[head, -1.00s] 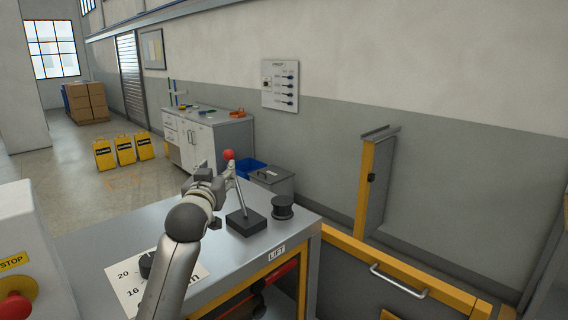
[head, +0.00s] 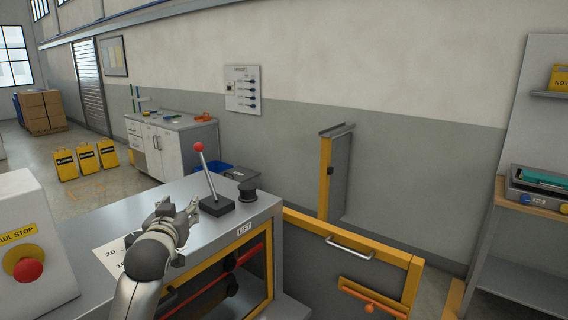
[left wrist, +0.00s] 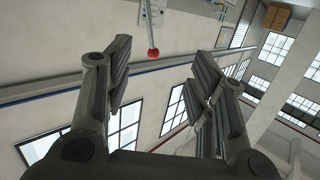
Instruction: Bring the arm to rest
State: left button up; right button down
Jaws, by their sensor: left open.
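My left gripper (head: 194,209) is open and empty in the head view, above the grey machine top, just left of the black lever base. The lever (head: 209,174) has a red ball knob and leans to the left. In the left wrist view, my left gripper (left wrist: 160,95) has its two dark fingers spread apart with nothing between them. The red knob (left wrist: 153,53) shows beyond the fingertips there. My right gripper is in neither view.
A black spool-shaped knob (head: 247,190) stands beside the lever. A white box with a red stop button (head: 28,269) is at the left. A yellow-framed gate (head: 350,262) with a handle is at the right. A cabinet (head: 172,144) stands behind.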

pick_arm(q)
jog(key=s+d+f+m+g+h, duration=0.1)
jog(key=s+f+g, duration=0.2)
jog(key=s+f, duration=0.65)
jog(key=s+d+f+g, duration=0.1)
jog(key=s+f+g, duration=0.2)
jog(key=s+f, duration=0.7)
jog(key=s+d+f+m+g, duration=0.1)
jog(key=s+f+g, duration=0.1)
jog(key=s+f, duration=0.5)
jog(key=s+d+f+g+h, duration=0.1)
jog(key=s+f+g, duration=0.2)
jog(key=s, duration=0.8)
jog(key=s+d+f+m+g, duration=0.15)
jog(key=s+f, duration=0.25)
jog(key=s, duration=0.4)
notch_tip(320, 180, down, 30)
jog(key=s+a+g+b, duration=0.1)
jog(key=s+g+b, duration=0.1)
jog(key=s+a+f+g+b, duration=0.1)
jog(key=s+a+f, duration=0.2)
jog(key=s+f, duration=1.3)
jog(key=shift+s+b, duration=0.15)
jog(key=shift+b, duration=0.15)
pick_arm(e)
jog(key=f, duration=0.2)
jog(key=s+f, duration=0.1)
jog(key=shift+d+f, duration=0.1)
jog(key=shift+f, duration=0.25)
